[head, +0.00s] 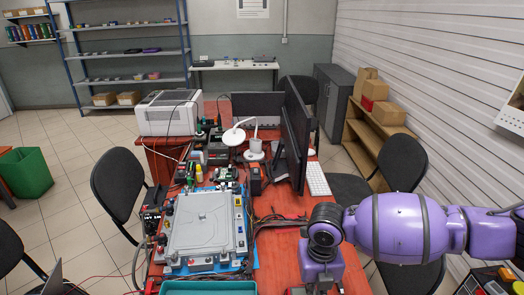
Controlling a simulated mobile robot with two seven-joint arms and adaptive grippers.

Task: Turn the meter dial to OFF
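I cannot make out a meter or its dial for certain in the head view. Several small devices stand on the red-brown workbench (283,268), too small to tell apart. A grey housing plate (203,225) with fittings around its edge lies on a blue mat at the bench's near left. My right arm comes in from the right over the bench's near right side and bends down at the bottom edge. Its gripper is out of the picture below. My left arm and gripper do not show.
A monitor (294,130), a white keyboard (317,179), a white lamp (234,136) and a white printer (170,113) stand on the bench. Dark cables (275,222) lie right of the housing. A teal tray (208,287) is at the near edge. Black chairs (118,183) flank the bench.

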